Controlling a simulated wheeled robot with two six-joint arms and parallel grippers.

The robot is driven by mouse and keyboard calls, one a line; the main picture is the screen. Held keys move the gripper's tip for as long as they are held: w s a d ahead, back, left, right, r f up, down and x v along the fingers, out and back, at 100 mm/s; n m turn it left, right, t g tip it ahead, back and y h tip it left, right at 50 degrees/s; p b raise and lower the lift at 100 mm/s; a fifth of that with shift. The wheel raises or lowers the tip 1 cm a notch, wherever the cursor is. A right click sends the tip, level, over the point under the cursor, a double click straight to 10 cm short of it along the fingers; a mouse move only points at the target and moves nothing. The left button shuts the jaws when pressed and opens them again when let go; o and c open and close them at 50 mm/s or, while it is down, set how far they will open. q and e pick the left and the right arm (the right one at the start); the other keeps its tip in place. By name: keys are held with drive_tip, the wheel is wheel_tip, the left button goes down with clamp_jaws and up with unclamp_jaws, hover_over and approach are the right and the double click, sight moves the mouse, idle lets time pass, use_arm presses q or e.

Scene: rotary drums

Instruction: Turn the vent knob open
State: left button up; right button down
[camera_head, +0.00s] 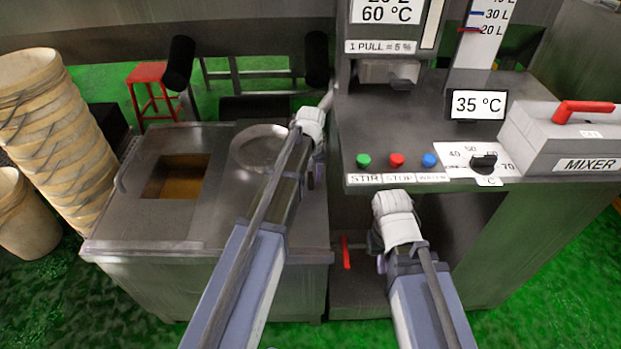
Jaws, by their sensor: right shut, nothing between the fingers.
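No knob labelled as a vent shows in the head view, so I cannot tell which part is the vent knob. A black dial knob (484,163) sits on a white temperature scale on the machine's front panel. My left gripper (316,120) is over the right edge of the left cabinet, close to the machine's left side. Its fingers are small and partly hidden, so its opening is unclear. My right gripper (391,203) is shut and empty, below the button panel and left of the dial knob. The two grippers are apart.
Green (363,160), red (397,160) and blue (429,160) buttons line the machine panel. A mixer box (560,135) with a red handle stands right. The left cabinet (190,225) has a square opening and a round dish (259,146). Stacked buckets (55,130) stand far left.

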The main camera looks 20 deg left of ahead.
sight(310, 178)
use_arm(q)
drive_tip(key=shift+o, duration=0.7)
drive_tip(key=shift+r, duration=0.1)
wheel_tip(310, 178, up, 8)
drive_tip(key=p, duration=0.8)
drive_tip(key=shift+s+f, duration=0.1)
drive_tip(key=shift+f, duration=0.15)
